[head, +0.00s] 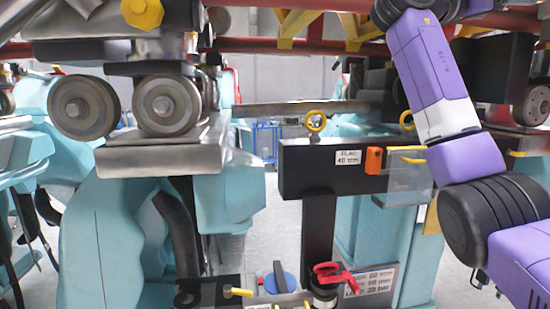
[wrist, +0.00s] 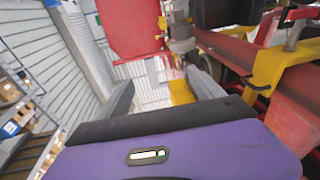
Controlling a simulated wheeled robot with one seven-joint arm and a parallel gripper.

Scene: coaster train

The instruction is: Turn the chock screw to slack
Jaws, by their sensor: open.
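I cannot tell for sure which part is the chock screw. Candidates in the head view are a yellow ring-topped piece (head: 316,122) standing on a black crossbar (head: 300,170), and a red handle (head: 334,275) low at the front beside a printed plate (head: 372,283). My gripper (wrist: 160,92) shows only in the wrist view, open, with its two grey fingers apart. A yellow part (wrist: 182,91) appears beyond and between the fingers, not gripped. In the head view my purple arm rises along the right side and its end is out of the picture.
Grey wheels (head: 168,105) on a bogie sit over a metal ledge (head: 160,160) at left. A red beam (head: 290,47) runs across the top. An orange block (head: 374,160) and clear panel (head: 408,178) are near my arm. The wrist view shows shelving (wrist: 25,120) at left.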

